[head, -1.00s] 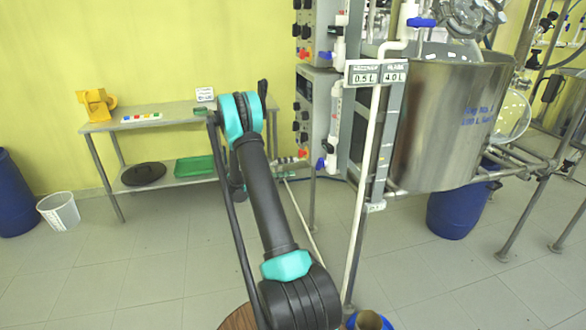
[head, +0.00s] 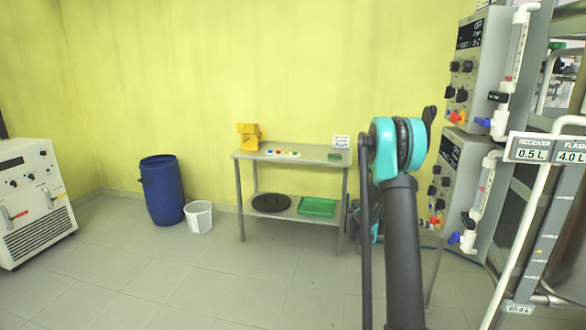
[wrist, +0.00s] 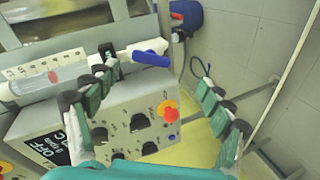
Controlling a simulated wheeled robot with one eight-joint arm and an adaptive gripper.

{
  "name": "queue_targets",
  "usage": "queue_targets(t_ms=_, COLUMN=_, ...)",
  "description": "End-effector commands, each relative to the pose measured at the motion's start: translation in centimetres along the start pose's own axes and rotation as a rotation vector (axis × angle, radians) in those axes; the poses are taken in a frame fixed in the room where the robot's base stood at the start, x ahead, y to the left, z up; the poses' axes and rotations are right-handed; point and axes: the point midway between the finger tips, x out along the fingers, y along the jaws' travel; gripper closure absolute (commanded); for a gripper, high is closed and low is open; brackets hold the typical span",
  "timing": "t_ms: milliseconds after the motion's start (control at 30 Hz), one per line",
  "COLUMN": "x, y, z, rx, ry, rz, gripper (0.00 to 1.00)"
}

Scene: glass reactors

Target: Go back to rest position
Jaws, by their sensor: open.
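My gripper (wrist: 157,75) is open and empty in the wrist view, with its green-padded fingers spread left and right. The grey control box (wrist: 120,105) with black knobs and a red-and-yellow button lies beyond and between the fingers. A flowmeter tube (wrist: 45,80) and a blue valve handle (wrist: 150,58) show near the left finger. I cannot tell whether any finger touches them. In the head view my arm stands raised in front of the wall, and my gripper is mostly hidden behind it.
A metal table (head: 290,156) with a yellow object (head: 249,136) stands at the wall. A blue drum (head: 162,190) and a white bucket (head: 198,217) are left of it. The reactor frame (head: 525,230) is close on the right. The floor at left centre is clear.

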Motion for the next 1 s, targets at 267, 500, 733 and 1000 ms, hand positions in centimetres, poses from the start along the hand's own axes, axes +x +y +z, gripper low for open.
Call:
queue_targets(t_ms=267, x=-4.0, y=1.8, z=5.4, rx=-0.091, ry=0.001, rz=-0.297, gripper=0.19)
queue_targets(t_ms=500, x=-8.1, y=2.2, z=11.5, rx=-0.151, ry=0.020, rz=-0.555, gripper=0.19)
queue_targets(t_ms=733, x=-12.5, y=2.2, z=18.2, rx=-0.188, ry=0.049, rz=-0.797, gripper=0.19)
queue_targets(t_ms=1000, x=-17.8, y=1.7, z=26.6, rx=-0.205, ry=0.097, rz=-1.076, gripper=0.19)
